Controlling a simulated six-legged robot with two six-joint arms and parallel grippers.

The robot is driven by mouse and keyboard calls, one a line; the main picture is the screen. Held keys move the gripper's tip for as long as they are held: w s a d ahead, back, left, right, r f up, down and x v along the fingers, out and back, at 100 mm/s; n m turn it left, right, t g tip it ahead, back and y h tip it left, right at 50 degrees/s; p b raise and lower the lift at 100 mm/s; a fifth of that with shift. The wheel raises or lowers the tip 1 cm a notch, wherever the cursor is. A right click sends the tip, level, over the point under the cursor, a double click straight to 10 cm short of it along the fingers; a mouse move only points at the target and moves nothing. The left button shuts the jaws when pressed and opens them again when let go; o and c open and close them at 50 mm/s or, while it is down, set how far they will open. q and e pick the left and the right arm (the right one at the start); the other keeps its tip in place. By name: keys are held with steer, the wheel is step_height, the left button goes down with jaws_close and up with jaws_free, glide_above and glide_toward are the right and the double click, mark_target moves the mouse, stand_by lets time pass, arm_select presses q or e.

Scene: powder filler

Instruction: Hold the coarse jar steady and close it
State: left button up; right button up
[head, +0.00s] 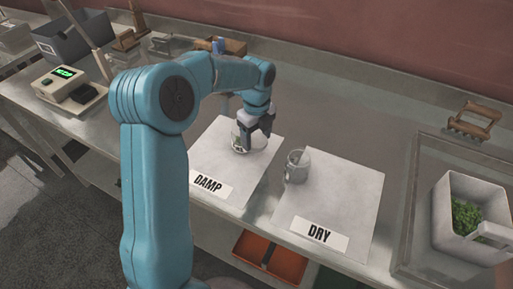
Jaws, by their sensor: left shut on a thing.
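A small glass jar (237,146) stands on the white mat marked DAMP (256,167), near its back edge. My left gripper (254,134) reaches down from above and is shut on this jar at its upper part. The fingers hide much of the jar's top, so I cannot tell whether a lid is on it. I cannot read any label telling which jar is the coarse one. My right gripper is not in view.
A scale with a green display (68,90) stands at the left, near a grey bin (80,42). A white container of green bits (445,215) stands in a tray at the right, with a wooden rack (474,120) behind. The DRY mat is mostly clear.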

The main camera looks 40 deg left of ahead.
mark_target(256, 140)
arm_select(q)
step_height(256, 140, up, 12)
steer(key=shift+r, duration=0.25)
stand_by(0.5)
